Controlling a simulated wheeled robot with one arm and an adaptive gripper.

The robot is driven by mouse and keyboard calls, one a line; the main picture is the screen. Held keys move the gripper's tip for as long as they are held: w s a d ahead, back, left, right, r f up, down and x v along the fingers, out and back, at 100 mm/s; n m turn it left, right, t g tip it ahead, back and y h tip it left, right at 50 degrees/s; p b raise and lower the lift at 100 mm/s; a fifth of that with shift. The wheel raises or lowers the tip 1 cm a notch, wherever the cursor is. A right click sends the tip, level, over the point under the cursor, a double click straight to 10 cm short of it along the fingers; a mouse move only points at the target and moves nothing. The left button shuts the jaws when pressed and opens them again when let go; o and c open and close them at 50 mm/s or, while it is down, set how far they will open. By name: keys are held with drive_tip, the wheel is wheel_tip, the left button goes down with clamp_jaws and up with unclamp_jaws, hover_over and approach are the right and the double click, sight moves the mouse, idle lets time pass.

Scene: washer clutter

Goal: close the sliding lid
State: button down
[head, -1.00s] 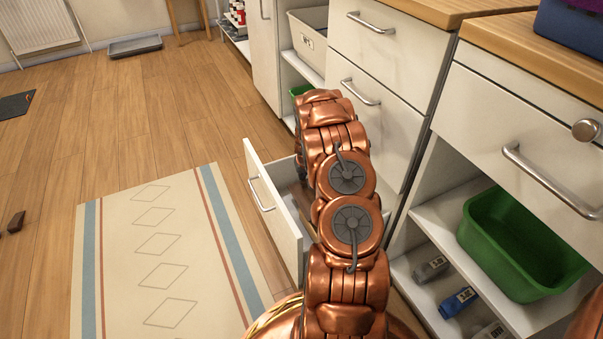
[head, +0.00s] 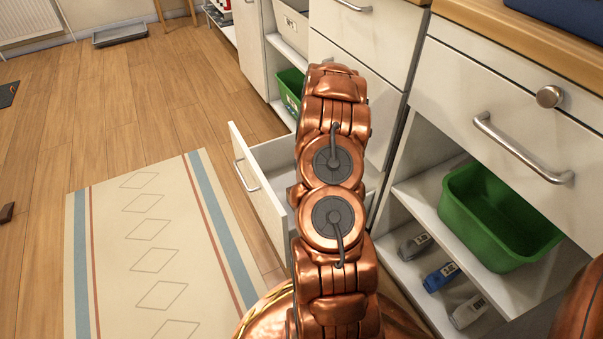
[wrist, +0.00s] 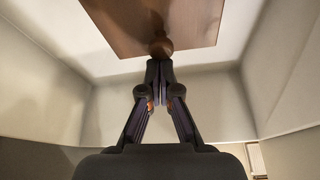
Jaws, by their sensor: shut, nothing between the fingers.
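A brown wooden panel with a round knob, seemingly the sliding lid (wrist: 140,22), lies inside a pale-walled space in the wrist view. Its knob (wrist: 161,47) is at the panel's near edge. My gripper (wrist: 160,68) is shut and empty, with its fingertips right at the knob; I cannot tell whether they touch it. In the head view my copper arm reaches into an open low drawer (head: 262,195) and hides my gripper and most of the drawer's inside. I cannot make out the lid there.
A green tub (head: 500,217) sits on the open shelf at right, above several small labelled items. A closed drawer with a bar handle (head: 520,150) is above it. Another green bin (head: 290,90) stands behind my arm. A patterned rug (head: 150,250) lies on the open floor at left.

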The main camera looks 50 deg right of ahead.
drive_tip(key=shift+s, duration=0.1)
idle(0.3)
drive_tip(key=p+v, duration=0.5)
drive_tip(key=v, duration=0.5)
drive_tip(key=shift+p, duration=0.3)
